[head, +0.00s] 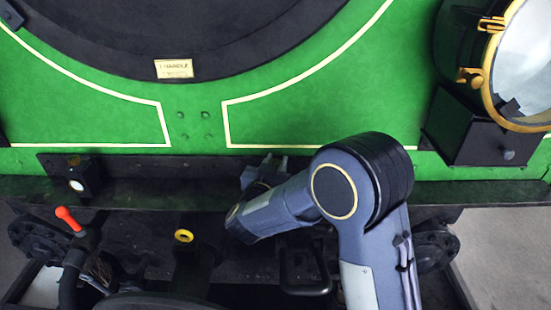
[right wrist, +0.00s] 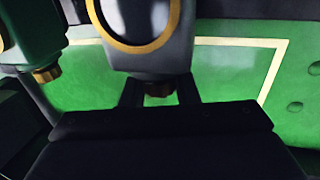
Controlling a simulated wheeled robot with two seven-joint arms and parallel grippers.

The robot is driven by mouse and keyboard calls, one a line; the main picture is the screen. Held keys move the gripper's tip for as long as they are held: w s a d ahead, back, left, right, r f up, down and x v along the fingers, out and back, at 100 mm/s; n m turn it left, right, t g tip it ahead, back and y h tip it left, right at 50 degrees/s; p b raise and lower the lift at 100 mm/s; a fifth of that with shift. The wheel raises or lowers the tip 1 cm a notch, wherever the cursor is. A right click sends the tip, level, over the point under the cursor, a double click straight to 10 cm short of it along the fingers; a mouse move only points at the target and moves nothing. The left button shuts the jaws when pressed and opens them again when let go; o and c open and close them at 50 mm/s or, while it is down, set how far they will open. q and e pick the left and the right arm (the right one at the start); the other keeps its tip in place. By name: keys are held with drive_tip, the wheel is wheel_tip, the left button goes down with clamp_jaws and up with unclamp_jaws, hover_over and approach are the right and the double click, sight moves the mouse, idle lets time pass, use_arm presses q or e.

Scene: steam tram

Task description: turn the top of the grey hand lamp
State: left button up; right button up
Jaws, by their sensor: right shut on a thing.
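The grey hand lamp (right wrist: 182,45) shows in the right wrist view, with a brass ring around its lens and a small dark reddish-brown top (right wrist: 158,87). My right gripper (right wrist: 159,95) has one finger on each side of this top and is shut on it. In the head view my right gripper (head: 268,166) is near the black beam below the green front. There my wrist and forearm hide much of this spot, and I cannot make out the lamp clearly. My left gripper is not in view.
A green lamp-like thing with a brass cap (right wrist: 46,75) stands close beside the grey lamp. A big brass-rimmed headlamp (head: 475,75) is at the upper right. A red-tipped lever (head: 68,218) and a small black lamp (head: 82,180) are at the left.

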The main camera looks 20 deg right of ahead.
drive_tip(key=shift+m+g+h+p, duration=0.85)
drive_tip(key=shift+m+g+h, duration=1.05)
drive_tip(key=shift+h, duration=0.3)
drive_tip(key=shift+g, duration=0.3)
drive_tip(key=o, duration=1)
drive_tip(key=shift+c, duration=0.2)
drive_tip(key=b+v, duration=0.1)
drive_tip(key=v, duration=0.6)
drive_tip(key=shift+s+a, duration=0.2)
drive_tip(key=shift+a, duration=0.15)
